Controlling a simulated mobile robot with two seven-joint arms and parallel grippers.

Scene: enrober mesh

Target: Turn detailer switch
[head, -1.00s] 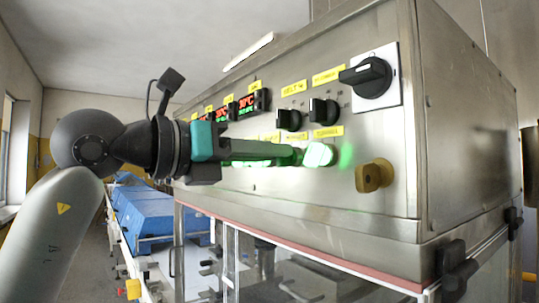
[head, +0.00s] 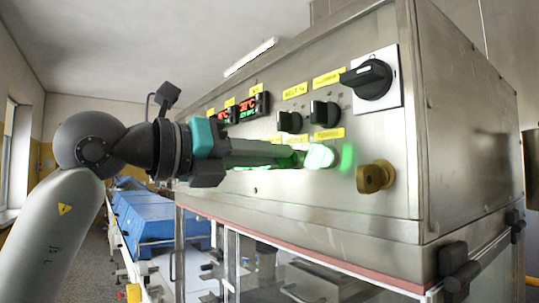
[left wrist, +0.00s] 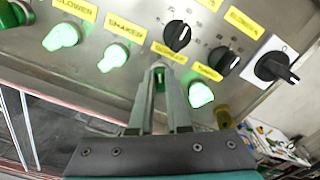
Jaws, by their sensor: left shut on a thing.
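The detailer switch (left wrist: 160,78) is a green-lit knob under a yellow label on the steel control panel. In the left wrist view it sits between my left gripper's (left wrist: 160,74) fingertips, which are shut on it. In the head view my left gripper (head: 296,158) reaches in from the left with its fingers against the panel, and they mostly hide the switch. The switch's exact angle is hard to see. My right gripper is not in view.
Beside it is another green-lit switch (head: 319,156). Black knobs (head: 324,113) sit above, with a large black rotary switch (head: 366,78) at upper right. A brass-coloured knob (head: 375,177) sticks out at lower right. Blue covered equipment (head: 150,212) stands behind at left.

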